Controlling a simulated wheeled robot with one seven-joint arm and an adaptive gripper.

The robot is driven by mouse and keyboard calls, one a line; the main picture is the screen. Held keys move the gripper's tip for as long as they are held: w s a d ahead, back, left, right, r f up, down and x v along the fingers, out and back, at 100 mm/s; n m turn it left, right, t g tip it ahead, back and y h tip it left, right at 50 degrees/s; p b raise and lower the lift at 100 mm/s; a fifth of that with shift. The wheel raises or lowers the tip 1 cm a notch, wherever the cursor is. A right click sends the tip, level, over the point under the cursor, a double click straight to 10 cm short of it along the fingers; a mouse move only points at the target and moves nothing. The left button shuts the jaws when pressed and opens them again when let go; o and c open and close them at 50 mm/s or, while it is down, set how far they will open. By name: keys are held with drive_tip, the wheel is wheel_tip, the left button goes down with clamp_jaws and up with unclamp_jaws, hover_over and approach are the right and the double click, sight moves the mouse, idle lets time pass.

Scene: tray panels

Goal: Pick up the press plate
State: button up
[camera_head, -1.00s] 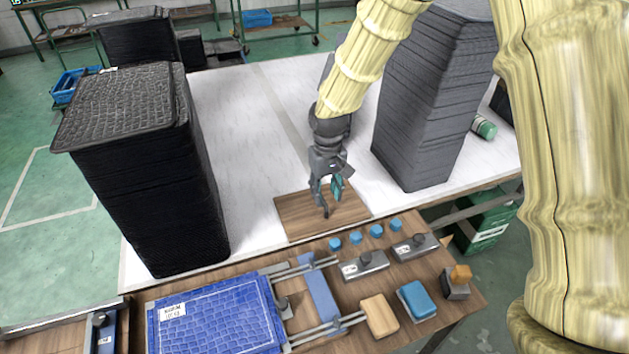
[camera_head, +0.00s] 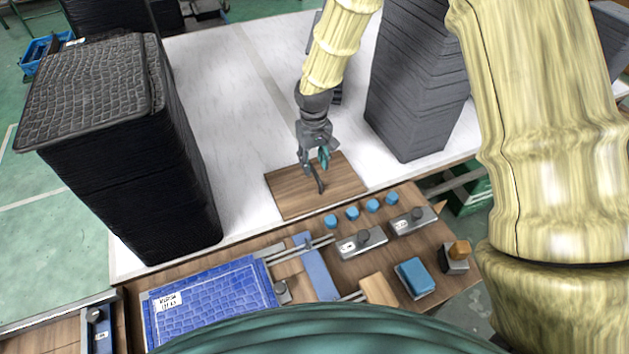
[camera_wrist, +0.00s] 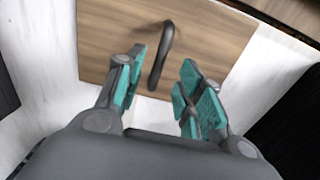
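The press plate is a flat, square wooden board (camera_head: 285,197) with a dark bar handle standing on it; it lies on the white table at its front edge. In the wrist view the board (camera_wrist: 215,45) fills the upper middle, and its curved dark handle (camera_wrist: 161,58) shows in the gap between the fingers. My gripper (camera_head: 314,168) points down over the board, close to the handle. In the wrist view my gripper (camera_wrist: 163,75) is open, with its teal finger pads apart on either side of the handle. I see no contact with the handle.
A tall black stack (camera_head: 120,150) stands left of the board and a dark grey stack (camera_head: 415,90) stands right. In front, a wooden bench holds a blue panel (camera_head: 215,300), a blue bar (camera_head: 318,272), metal blocks (camera_head: 362,243) and several small blue pegs (camera_head: 352,213).

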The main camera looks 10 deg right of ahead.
sight(315, 171)
drive_tip(key=shift+d+f+p, duration=0.1)
drive_tip(key=shift+f+p, duration=0.95)
drive_tip(key=shift+f, duration=1.6)
clamp_jaws()
